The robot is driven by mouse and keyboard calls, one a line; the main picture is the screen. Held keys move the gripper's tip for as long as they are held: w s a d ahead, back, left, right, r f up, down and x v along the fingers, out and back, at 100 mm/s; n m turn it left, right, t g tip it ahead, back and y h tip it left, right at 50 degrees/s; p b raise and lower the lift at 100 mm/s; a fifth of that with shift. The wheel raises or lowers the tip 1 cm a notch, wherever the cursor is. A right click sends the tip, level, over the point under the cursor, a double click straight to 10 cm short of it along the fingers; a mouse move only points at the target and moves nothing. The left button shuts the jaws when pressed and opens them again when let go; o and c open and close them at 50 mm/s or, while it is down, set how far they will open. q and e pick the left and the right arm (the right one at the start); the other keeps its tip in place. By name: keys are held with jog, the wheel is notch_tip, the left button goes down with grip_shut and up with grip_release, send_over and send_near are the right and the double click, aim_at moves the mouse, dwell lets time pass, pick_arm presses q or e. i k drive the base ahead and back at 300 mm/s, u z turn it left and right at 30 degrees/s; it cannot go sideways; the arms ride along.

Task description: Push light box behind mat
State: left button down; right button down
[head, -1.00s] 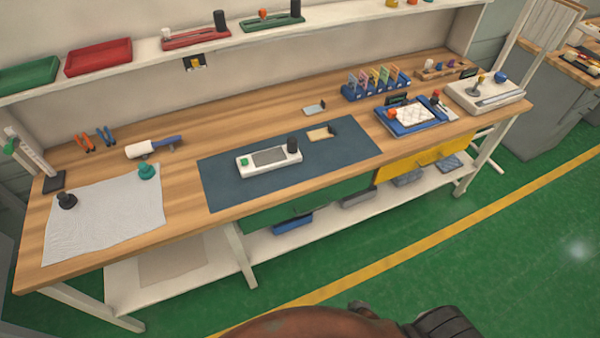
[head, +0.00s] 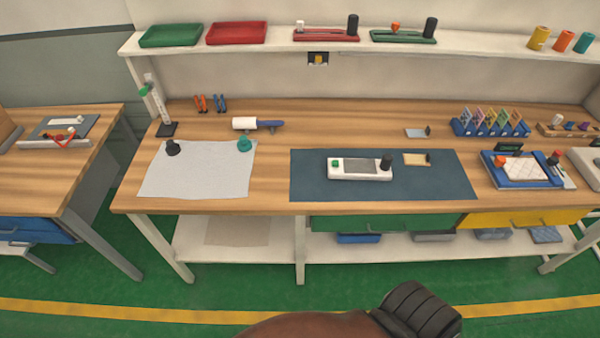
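A white flat box (head: 345,174) with a grey panel, a green knob at its left and a black cylinder at its right end looks like the light box. It lies on the dark blue mat (head: 430,185) on the wooden workbench, slightly left of the mat's middle. Neither of my grippers shows; only a brown rounded part and a black ribbed part, which seem to be mine, show at the bottom edge.
A small tan card (head: 414,159) lies on the mat to the right of the box. A grey plate (head: 416,133) lies behind the mat. A white sheet (head: 197,180) with two knobs and a white roller (head: 246,124) are at left. A blue tray (head: 485,174) is at right. Bare wood (head: 340,125) lies behind the mat.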

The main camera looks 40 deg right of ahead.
aim_at(350, 168)
jog(key=u, duration=1.45)
jog(key=k, duration=1.25)
jog(key=z, duration=1.75)
jog(key=i, duration=0.5)
